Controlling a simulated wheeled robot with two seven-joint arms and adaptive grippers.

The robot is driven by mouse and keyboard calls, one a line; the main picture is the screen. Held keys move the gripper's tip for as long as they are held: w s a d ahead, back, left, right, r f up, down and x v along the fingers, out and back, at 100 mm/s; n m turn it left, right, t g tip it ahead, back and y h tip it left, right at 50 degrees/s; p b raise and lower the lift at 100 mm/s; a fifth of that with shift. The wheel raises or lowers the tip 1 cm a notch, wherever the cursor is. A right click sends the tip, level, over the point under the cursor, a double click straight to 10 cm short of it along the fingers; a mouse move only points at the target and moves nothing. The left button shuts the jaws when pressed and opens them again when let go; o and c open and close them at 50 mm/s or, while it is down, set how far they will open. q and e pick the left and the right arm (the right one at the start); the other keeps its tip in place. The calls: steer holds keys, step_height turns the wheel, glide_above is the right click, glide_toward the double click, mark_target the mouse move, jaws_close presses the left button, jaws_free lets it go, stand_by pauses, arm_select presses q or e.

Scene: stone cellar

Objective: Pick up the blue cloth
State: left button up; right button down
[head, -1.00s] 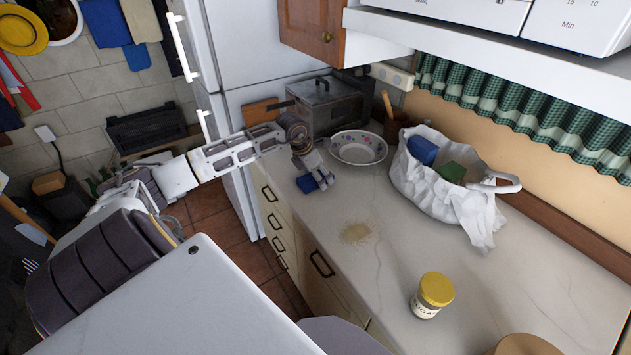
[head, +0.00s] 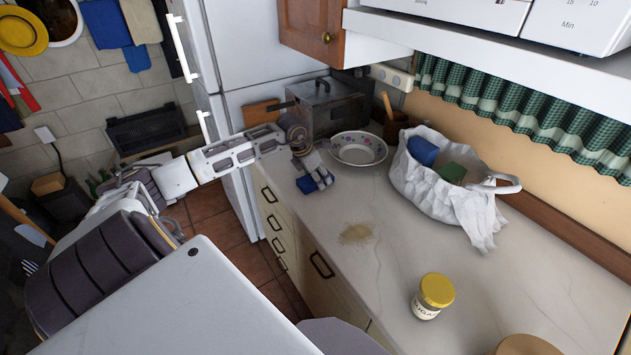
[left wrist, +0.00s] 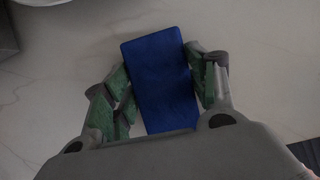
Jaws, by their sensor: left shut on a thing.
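The blue cloth (head: 308,184) is a small folded, flat-looking piece near the front left edge of the marble counter (head: 400,270). In the left wrist view the cloth (left wrist: 160,75) is a blue rectangle between the fingers. My left gripper (head: 316,181) reaches down to it from the left and is shut on it; the wrist view shows the fingers (left wrist: 162,88) on both sides of it. The cloth is at or just over the countertop; I cannot tell whether it touches. My right gripper is not in view.
A white bag (head: 455,195) holds a blue and a green item. A yellow-lidded jar (head: 433,297) and a patch of brown crumbs (head: 356,233) are nearer. The counter between is clear.

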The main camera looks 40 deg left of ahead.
arm_select(q)
steer(key=shift+r, duration=0.1)
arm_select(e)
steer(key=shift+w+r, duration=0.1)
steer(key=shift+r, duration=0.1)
arm_select(q)
steer(key=shift+r+p, duration=0.15)
steer(key=shift+p, duration=0.2)
steer(key=shift+r, duration=0.25)
step_height(320, 180, up, 7)
steer(key=shift+r+b, duration=0.2)
steer(key=shift+b, duration=0.3)
steer(key=shift+r, duration=1.05)
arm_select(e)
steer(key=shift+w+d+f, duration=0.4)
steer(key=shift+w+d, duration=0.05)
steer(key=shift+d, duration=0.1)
arm_select(q)
steer(key=o, duration=0.3)
steer(key=c, duration=0.3)
steer(key=shift+c, duration=0.2)
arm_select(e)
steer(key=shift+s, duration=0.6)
